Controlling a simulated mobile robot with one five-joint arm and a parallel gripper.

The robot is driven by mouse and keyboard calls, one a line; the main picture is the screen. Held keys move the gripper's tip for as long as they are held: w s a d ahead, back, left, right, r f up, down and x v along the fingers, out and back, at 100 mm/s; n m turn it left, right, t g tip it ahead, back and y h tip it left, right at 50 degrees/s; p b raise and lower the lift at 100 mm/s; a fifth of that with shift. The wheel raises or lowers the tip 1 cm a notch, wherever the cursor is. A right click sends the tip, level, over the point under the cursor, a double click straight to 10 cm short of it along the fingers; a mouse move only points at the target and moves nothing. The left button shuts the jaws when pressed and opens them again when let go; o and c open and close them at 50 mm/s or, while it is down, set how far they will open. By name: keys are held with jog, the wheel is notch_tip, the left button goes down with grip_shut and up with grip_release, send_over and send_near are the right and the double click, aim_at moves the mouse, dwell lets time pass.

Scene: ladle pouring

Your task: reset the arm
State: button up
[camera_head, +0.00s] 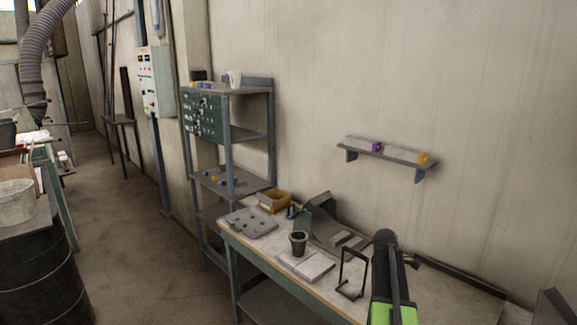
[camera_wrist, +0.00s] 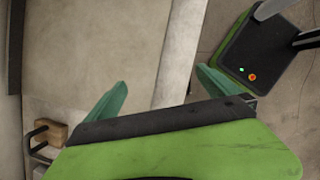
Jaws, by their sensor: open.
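My gripper (camera_wrist: 163,84) is open and empty in the wrist view, with its two green fingers spread apart above the pale surface. In the head view, my green and black arm stands at the front right of the workbench (camera_head: 262,259). The gripper's fingers cannot be made out there. A small dark cup-like vessel (camera_head: 298,243) stands on the bench beside a light grey block (camera_head: 308,266). A thin black frame (camera_head: 351,274) stands close to the left of my arm.
A grey perforated plate (camera_head: 251,222) and a cardboard box (camera_head: 273,201) are at the bench's far end. A shelf rack (camera_head: 228,125) stands behind them. A wall shelf (camera_head: 388,153) hangs above the bench. Open floor (camera_head: 135,235) lies to the left.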

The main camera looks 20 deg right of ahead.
jog(key=w+a+f+t, duration=0.1)
jog(key=w+a, duration=0.2)
jog(key=a, duration=0.7)
jog(key=w+a+n, duration=0.1)
jog(key=w+a, duration=0.2)
jog(key=a, duration=0.8)
jog(key=w+a+f+t, duration=0.1)
jog(key=w+a, duration=0.2)
jog(key=a, duration=0.7)
jog(key=s+a+m+y, duration=0.1)
jog(key=a+m, duration=0.2)
jog(key=a, duration=0.2)
jog(key=s+a+m+y, duration=0.1)
jog(key=s+a+m, duration=0.1)
jog(key=a, duration=0.4)
jog(key=s+a+m+t+y, duration=0.1)
jog(key=s+a+m, duration=0.1)
jog(key=a+m, duration=0.3)
jog(key=shift+s+a+f+b, duration=0.15)
jog(key=shift+s+a+b, duration=0.1)
jog(key=shift+a+b, duration=0.1)
jog(key=shift+c, duration=0.3)
